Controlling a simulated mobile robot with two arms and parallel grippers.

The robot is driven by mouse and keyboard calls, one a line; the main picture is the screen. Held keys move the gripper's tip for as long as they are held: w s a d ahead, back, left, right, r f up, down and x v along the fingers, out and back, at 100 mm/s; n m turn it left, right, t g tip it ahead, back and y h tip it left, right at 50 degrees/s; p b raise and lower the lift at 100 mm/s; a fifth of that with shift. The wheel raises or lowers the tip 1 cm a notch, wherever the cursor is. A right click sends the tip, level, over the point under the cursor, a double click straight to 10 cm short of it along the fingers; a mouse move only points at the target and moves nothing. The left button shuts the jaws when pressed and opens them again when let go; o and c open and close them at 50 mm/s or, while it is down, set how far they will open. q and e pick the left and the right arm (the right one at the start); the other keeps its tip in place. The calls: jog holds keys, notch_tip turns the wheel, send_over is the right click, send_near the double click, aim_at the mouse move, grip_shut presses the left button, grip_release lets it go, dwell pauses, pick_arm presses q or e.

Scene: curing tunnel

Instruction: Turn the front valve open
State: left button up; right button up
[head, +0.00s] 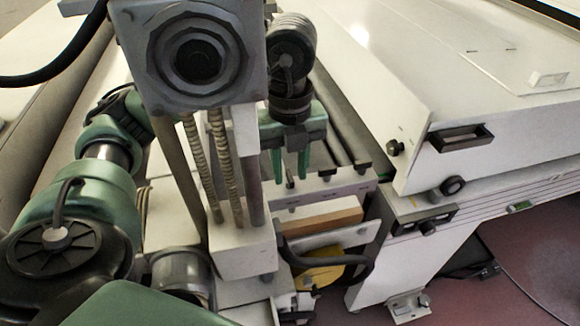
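My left gripper (290,177) points down in the middle of the head view. Its two green fingers are apart, with a gap between them. A small dark upright piece (290,185) shows between or just behind the fingertips; I cannot tell whether they touch it. It stands at the top of a white machine frame (325,193). No part is clearly recognisable as the front valve; I cannot tell whether this dark piece belongs to it. A grey column head (198,57) with a dark round centre hides part of my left arm. My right gripper is not in view.
A large white housing (480,110) with a black handle (460,137) and round black knobs (452,186) fills the right. Below the frame are a wooden block (318,220), a yellow part (318,273) and a black curved hose (325,260). Reddish floor (460,300) shows lower right.

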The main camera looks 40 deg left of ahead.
aim_at(290, 175)
pick_arm(q)
jog(key=shift+r, duration=0.1)
jog(key=shift+r+p, duration=0.6)
jog(key=shift+r, duration=3.2)
